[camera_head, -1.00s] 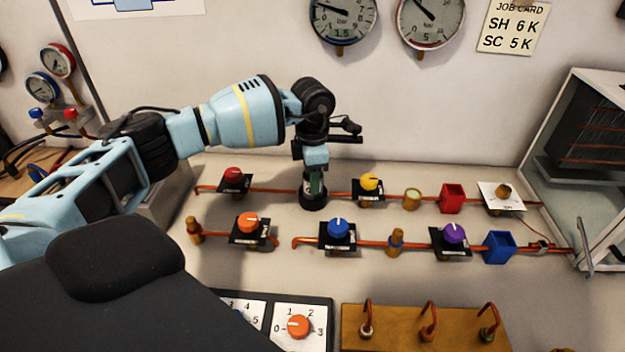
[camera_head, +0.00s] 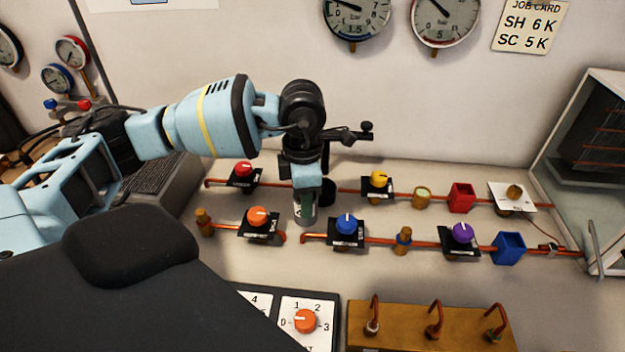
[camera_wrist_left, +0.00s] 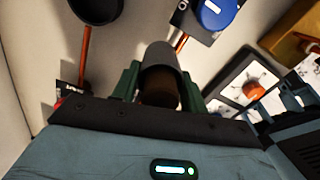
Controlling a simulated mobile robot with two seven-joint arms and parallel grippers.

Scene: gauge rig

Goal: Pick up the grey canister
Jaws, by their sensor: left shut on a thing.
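The grey canister (camera_head: 305,212) hangs below my left gripper (camera_head: 306,194), which is shut on it. In the left wrist view the canister (camera_wrist_left: 164,66) is a grey cylinder with a dark end, between the green fingers of the left gripper (camera_wrist_left: 158,85). My right gripper is not in view.
Copper pipes run along the bench with knobs: red (camera_head: 243,169), orange (camera_head: 257,215), blue (camera_head: 346,224), yellow (camera_head: 379,179) and purple (camera_head: 462,232). A brass-coloured block (camera_head: 400,325) with hooked pipes stands at the front. A glass-sided cabinet (camera_head: 590,190) bounds the right.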

